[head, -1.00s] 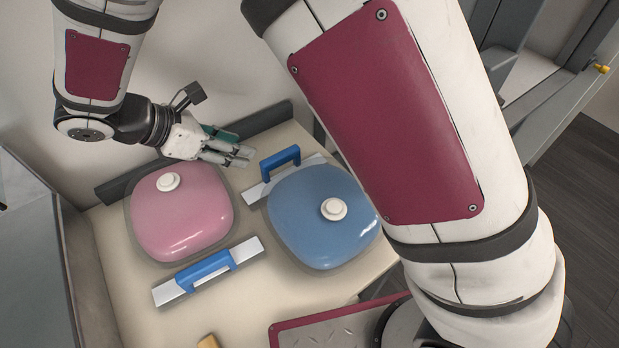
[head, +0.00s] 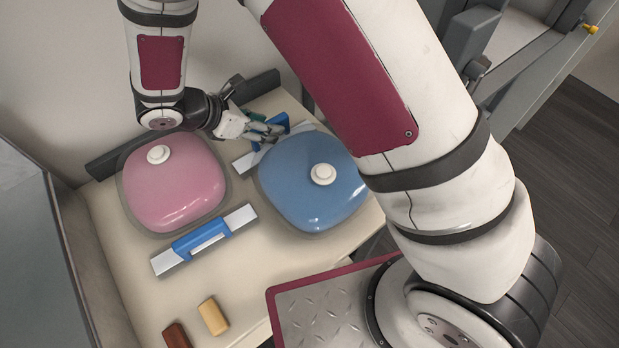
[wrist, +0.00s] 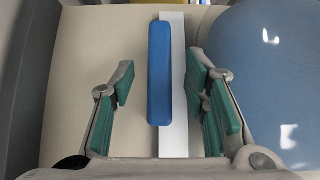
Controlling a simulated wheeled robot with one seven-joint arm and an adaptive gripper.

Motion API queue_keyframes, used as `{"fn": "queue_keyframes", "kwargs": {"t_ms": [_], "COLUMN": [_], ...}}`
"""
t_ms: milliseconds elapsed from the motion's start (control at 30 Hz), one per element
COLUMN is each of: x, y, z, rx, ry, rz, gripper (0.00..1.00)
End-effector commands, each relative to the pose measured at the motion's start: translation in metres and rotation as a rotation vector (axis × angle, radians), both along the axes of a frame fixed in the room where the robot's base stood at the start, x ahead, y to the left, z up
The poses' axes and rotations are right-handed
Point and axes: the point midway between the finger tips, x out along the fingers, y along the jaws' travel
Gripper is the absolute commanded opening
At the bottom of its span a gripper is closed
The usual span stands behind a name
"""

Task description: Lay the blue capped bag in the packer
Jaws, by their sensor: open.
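The blue capped bag (head: 312,205) lies on the pale table, a rounded blue pillow with a white cap (head: 323,174) on top. Part of it shows at the right of the wrist view (wrist: 275,75). My gripper (head: 274,131) is behind the bag, at the far blue-handled metal strip. In the wrist view my gripper (wrist: 163,88) is open, with its green pads apart on either side of the blue handle (wrist: 160,72). I see no clear contact with the handle. I cannot tell which thing is the packer.
A pink capped bag (head: 172,188) lies left of the blue one. A second blue-handled strip (head: 205,239) lies in front. A yellow block (head: 213,316) and a brown block (head: 177,336) are near the front. Grey frames (head: 525,85) stand at the right.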

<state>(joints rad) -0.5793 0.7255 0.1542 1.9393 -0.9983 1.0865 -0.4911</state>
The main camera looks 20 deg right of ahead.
Motion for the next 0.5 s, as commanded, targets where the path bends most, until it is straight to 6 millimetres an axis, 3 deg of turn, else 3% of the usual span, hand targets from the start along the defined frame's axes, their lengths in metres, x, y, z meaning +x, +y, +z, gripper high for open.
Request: {"fn": "queue_keyframes", "kwargs": {"t_ms": [133,367,500], "x": [0.0048,0.0061,0.006], "y": [-0.0128,-0.0141,-0.0139], "z": [-0.0132,-0.0149,-0.0148], "rx": [-0.001,-0.001,-0.001], "ry": [0.001,-0.001,-0.001], "rz": [-0.001,0.001,0.001], "gripper": [0.42,0.42,0.12]}}
